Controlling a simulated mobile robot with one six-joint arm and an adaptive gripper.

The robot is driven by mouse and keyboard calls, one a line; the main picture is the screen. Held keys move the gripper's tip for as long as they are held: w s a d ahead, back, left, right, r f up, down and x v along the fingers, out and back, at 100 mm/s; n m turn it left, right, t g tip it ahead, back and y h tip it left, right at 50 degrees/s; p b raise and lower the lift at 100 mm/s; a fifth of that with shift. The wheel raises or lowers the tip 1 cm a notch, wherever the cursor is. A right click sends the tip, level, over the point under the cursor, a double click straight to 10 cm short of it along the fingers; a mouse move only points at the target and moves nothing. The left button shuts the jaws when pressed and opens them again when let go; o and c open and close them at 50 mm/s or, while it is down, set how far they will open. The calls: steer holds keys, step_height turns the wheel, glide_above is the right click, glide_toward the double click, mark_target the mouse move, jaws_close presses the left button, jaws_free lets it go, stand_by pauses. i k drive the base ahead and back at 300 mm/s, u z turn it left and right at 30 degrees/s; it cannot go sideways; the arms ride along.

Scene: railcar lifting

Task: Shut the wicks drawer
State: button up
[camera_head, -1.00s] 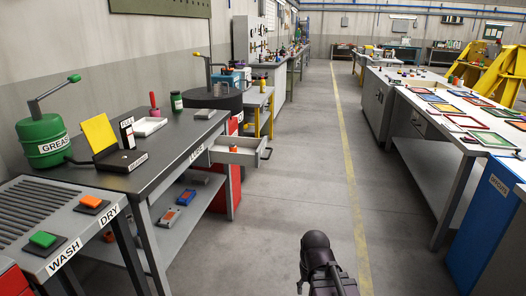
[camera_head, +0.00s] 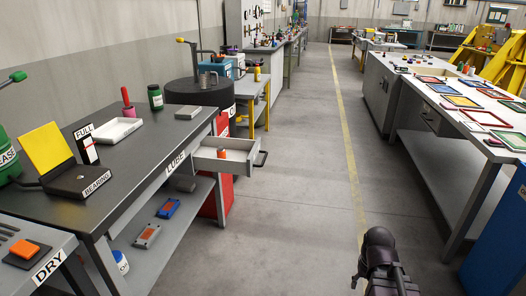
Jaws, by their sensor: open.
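One drawer (camera_head: 226,158) stands pulled out from the end of the dark-topped LUBE bench, at left of centre. It is light grey with a dark handle (camera_head: 262,158) on its front. A small orange item (camera_head: 221,152) shows inside it. I cannot read a wicks label on it. My gripper (camera_head: 378,280) is a dark shape at the bottom edge, right of centre. It is open, well apart from the drawer and nearer to me; its lower part is cut off by the frame.
The LUBE bench (camera_head: 150,140) carries a white tray (camera_head: 116,130), a green jar (camera_head: 155,97) and a yellow-lidded bearing box (camera_head: 80,180). The floor aisle (camera_head: 300,180) is clear. A long white table (camera_head: 465,125) borders it at right.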

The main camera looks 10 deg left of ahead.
mark_target(242, 156)
steer(key=z, duration=0.1)
steer(key=i, duration=0.8)
steer(key=u, duration=0.7)
steer(key=i, duration=0.75)
steer(key=u, duration=0.4)
